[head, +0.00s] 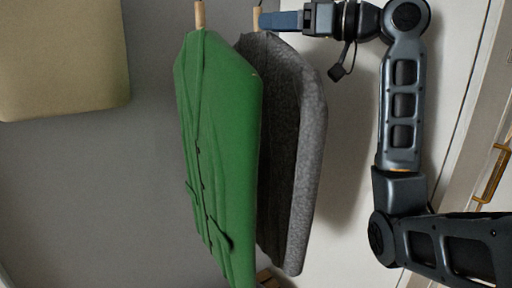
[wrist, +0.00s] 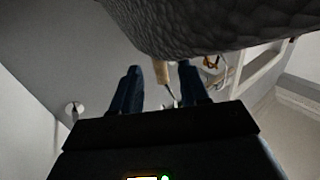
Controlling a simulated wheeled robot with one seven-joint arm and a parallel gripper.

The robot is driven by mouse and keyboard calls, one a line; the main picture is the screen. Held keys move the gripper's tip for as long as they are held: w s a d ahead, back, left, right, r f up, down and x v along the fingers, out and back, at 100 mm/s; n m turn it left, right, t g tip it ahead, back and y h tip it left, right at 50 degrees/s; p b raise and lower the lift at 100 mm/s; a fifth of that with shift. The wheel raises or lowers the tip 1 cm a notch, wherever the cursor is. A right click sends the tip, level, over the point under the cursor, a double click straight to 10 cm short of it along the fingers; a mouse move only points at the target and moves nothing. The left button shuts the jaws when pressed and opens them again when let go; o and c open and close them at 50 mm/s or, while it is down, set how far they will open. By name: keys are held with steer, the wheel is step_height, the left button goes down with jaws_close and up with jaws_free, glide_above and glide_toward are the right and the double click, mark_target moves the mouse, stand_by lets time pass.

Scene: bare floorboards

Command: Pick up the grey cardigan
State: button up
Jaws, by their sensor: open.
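The grey cardigan (head: 305,150) hangs in the head view, just behind and to the right of a green cardigan that hides part of it. In the wrist view the grey cardigan (wrist: 215,22) fills the top, close to the camera. My gripper (head: 263,20) is at the top of the grey cardigan, beside the wooden peg (head: 256,18) above it. In the wrist view my gripper (wrist: 160,72) is open, with its two blue fingers apart. The wooden peg (wrist: 161,73) shows between them; I cannot tell whether they touch it.
The green cardigan (head: 218,150) hangs close on the left under its own wooden peg (head: 200,14). A beige padded object (head: 65,60) is at the upper left. A white door with a brass handle (head: 492,174) is at the right. Bare grey wall lies left of the cardigans.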

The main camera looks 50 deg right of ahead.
mark_target(258, 33)
steer(key=p+x, duration=0.1)
steer(key=x, duration=0.3)
steer(key=shift+w+f, duration=0.1)
steer(key=shift+w, duration=0.1)
steer(key=shift+c, duration=0.3)
jaws_close()
stand_by(0.9)
